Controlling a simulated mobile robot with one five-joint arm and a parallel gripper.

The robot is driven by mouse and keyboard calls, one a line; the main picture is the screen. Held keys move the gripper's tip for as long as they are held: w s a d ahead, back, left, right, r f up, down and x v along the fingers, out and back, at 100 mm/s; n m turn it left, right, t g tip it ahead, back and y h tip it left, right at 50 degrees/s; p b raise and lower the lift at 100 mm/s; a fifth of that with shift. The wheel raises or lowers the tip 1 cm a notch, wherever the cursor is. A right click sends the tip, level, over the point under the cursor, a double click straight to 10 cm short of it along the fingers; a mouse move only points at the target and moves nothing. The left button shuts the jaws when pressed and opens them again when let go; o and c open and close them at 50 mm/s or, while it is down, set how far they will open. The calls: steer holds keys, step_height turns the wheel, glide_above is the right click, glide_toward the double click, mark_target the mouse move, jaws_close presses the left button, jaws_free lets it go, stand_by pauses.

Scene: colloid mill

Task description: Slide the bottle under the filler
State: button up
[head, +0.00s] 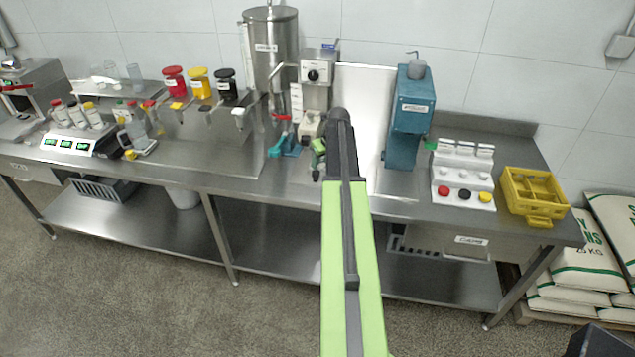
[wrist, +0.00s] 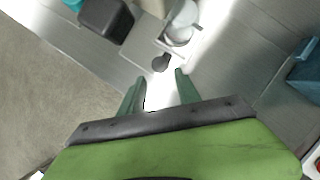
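My gripper (head: 318,158) is low over the bench in front of a grey unit with a black dial (head: 316,72), which appears to be the filler. In the wrist view, my gripper's two green fingers (wrist: 159,77) are spread apart, with only bright bench surface between them. Just beyond the fingertips is a dark rounded knob (wrist: 160,63). Behind it, a pale cylindrical object (wrist: 180,32), possibly the bottle, stands at a small square plate (wrist: 172,48). My arm hides part of this area in the head view, so I cannot tell whether the bottle is under an outlet.
A teal clamp (head: 285,147) is left of my gripper. A blue machine (head: 409,118) stands to the right, then a white cap rack (head: 462,188) and a yellow crate (head: 534,195). A steel tank (head: 272,45) is behind. Bench front right of my arm is mostly clear.

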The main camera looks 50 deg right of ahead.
mark_target(316, 173)
steer(key=b+x, duration=0.5)
steer(key=x, duration=0.2)
steer(key=shift+w+f+b, duration=0.2)
steer(key=shift+f+b, duration=0.1)
steer(key=shift+f, duration=0.05)
steer(key=shift+r, duration=0.1)
jaws_close()
stand_by(0.8)
